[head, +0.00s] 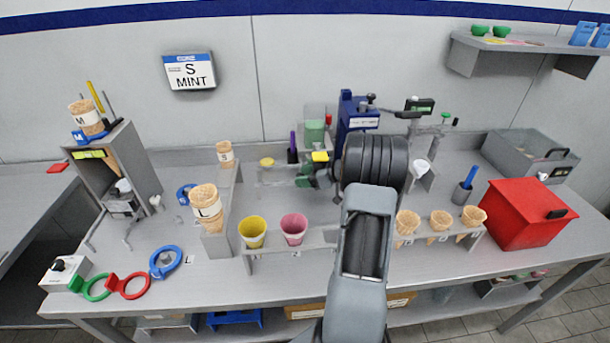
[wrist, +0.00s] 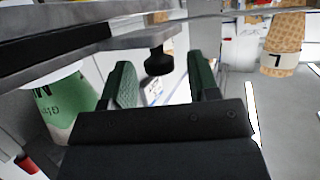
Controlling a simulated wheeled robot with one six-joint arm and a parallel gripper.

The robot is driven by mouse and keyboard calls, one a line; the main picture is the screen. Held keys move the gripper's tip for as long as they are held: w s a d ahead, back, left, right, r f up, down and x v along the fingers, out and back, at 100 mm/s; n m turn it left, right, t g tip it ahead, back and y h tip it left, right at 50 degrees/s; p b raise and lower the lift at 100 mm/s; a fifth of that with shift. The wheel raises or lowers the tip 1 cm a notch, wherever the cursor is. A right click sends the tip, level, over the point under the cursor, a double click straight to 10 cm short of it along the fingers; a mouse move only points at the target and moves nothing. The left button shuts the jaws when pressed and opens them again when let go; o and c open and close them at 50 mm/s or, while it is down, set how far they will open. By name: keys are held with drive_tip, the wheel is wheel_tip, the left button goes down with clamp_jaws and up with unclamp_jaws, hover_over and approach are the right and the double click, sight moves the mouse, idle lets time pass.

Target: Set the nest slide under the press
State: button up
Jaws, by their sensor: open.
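My gripper (wrist: 160,76) is open in the wrist view, with a green-padded finger on each side. A black knob (wrist: 158,63) under a grey metal tab (wrist: 140,38) shows between or just beyond the fingertips; I cannot tell if they touch. The tab looks like part of the nest slide, but most of that is hidden. In the head view, my gripper (head: 306,175) is left of my dark wrist, low over the back middle of the bench. The blue press (head: 357,115) stands behind my wrist, its lower part hidden.
A green and white cup (wrist: 62,105) is close on the left in the wrist view. A yellow cup (head: 252,232) and a pink cup (head: 294,229) stand in the front rack. Cones stand in racks on both sides. A red box (head: 520,215) stands at right.

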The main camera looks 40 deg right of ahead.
drive_tip(key=shift+c, duration=0.4)
clamp_jaws()
